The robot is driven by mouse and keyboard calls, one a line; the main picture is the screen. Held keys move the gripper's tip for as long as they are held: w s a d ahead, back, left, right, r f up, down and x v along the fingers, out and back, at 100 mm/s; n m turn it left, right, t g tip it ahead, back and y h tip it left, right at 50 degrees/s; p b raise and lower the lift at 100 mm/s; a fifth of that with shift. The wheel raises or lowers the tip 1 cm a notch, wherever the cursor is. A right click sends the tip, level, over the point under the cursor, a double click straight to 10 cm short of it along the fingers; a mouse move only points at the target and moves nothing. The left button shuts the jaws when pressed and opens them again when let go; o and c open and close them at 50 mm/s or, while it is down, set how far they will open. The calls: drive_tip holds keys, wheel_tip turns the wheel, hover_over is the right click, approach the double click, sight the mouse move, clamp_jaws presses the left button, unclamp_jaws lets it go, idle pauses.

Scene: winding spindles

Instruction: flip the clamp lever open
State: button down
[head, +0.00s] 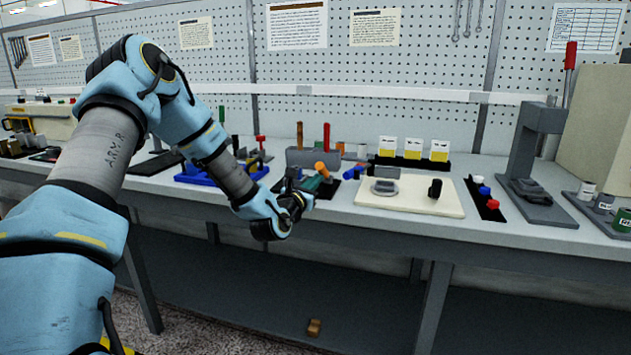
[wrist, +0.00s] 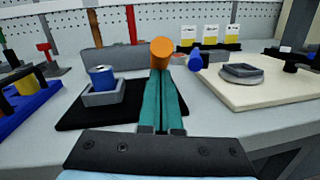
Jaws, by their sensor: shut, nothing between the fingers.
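My gripper (wrist: 161,80) shows in the wrist view as two teal fingers pressed together, with nothing between them. Its teal fingers also show in the head view (head: 313,184). An orange cylindrical grip (wrist: 162,52), which looks like the clamp lever's end, stands right at the fingertips; it also shows in the head view (head: 321,169). I cannot tell whether the fingers touch it. The rest of the lever is hidden behind the fingers. A blue cylinder (wrist: 102,76) sits in a grey holder (wrist: 101,95) on a black plate (wrist: 75,115), left of the fingers.
A grey block (wrist: 112,59) stands behind, near upright brown (wrist: 131,24) and red (head: 326,137) bars. A cream board (wrist: 270,95) with a grey part lies right. A blue tray (wrist: 30,105) is left. A blue knob (wrist: 195,60) is just right of the orange grip.

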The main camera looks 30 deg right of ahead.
sight(316, 165)
drive_tip(key=shift+w+d+r+g+y+p, duration=0.15)
drive_tip(key=shift+r+g+y+p, duration=0.1)
drive_tip(key=shift+r+p, duration=0.5)
drive_tip(key=shift+w+d+r+g+y+p, duration=0.2)
drive_tip(key=shift+r+p, duration=0.25)
drive_tip(key=shift+p, duration=0.55)
drive_tip(key=r+p, duration=0.1)
drive_tip(key=g+y+p, duration=0.1)
drive_tip(key=p, duration=0.1)
drive_tip(key=shift+w+d+r+y, duration=0.15)
drive_tip(key=shift+w+r+y, duration=0.1)
drive_tip(key=shift+r, duration=0.15)
drive_tip(key=shift+w+d+r+n+g+y+p, duration=0.3)
drive_tip(key=shift+w+d+r+g+y+p, duration=0.25)
drive_tip(key=shift+p, duration=0.5)
drive_tip(key=shift+g+y, duration=0.5)
drive_tip(key=shift+y, duration=0.05)
drive_tip(key=shift+w+d+r+p, duration=0.65)
drive_tip(key=shift+w+d+r, duration=0.5)
drive_tip(key=shift+d, duration=0.1)
drive_tip(key=shift+w+d+f, duration=0.15)
drive_tip(key=shift+w, duration=0.05)
drive_tip(key=shift+w+d, duration=0.2)
drive_tip(key=shift+w, duration=0.2)
drive_tip(key=shift+w+d+r+b, duration=0.25)
drive_tip(key=shift+w+d+b, duration=0.05)
drive_tip(key=shift+w+d, duration=0.2)
drive_tip(key=shift+w+d+r+b, duration=0.2)
drive_tip(key=shift+w+d+b, duration=0.1)
drive_tip(key=shift+w+d, duration=0.2)
